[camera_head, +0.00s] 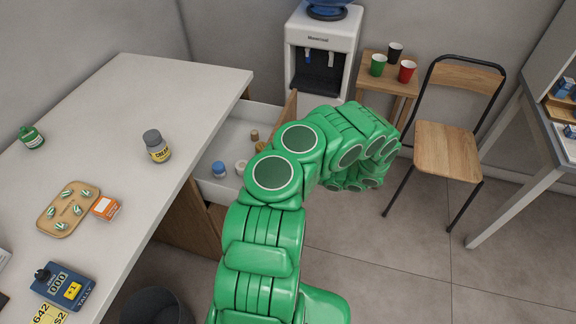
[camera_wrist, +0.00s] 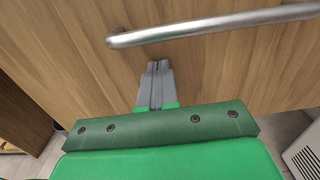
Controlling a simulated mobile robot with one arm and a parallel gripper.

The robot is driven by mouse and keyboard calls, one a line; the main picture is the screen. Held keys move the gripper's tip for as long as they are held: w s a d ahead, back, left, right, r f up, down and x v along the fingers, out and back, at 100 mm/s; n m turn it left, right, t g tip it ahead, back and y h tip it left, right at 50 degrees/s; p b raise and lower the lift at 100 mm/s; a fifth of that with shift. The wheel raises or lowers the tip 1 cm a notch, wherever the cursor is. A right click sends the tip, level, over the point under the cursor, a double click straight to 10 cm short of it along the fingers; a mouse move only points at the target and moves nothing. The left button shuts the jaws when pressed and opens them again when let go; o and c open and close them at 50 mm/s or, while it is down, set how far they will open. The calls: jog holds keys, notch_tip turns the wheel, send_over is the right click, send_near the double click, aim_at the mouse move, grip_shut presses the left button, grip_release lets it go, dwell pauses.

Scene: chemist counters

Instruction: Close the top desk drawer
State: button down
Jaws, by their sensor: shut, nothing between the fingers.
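The top desk drawer (camera_head: 238,133) is pulled out from the right side of the white desk (camera_head: 120,95). Its inside is white, with a blue-capped bottle (camera_head: 219,169) and several small items in it. In the wrist view its wooden front (camera_wrist: 215,75) fills most of the picture, with a metal bar handle (camera_wrist: 220,26) across the top. My gripper (camera_wrist: 157,68) is shut and empty, its fingertips pointing at the wooden front just below the handle. I cannot tell whether they touch it. In the head view my green arm hides my gripper and much of the drawer front.
A pill tray (camera_head: 68,209), an orange box (camera_head: 106,207) and bottles stand on the desk. A water cooler (camera_head: 320,50), a small table with cups (camera_head: 386,86) and a chair (camera_head: 446,150) stand beyond. A dark bin (camera_head: 157,305) is below. Floor right of my arm is clear.

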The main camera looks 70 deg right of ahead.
jog(key=w, duration=1.9)
jog(key=shift+w, duration=0.65)
jog(key=shift+w+r, duration=0.1)
jog(key=s, duration=1.5)
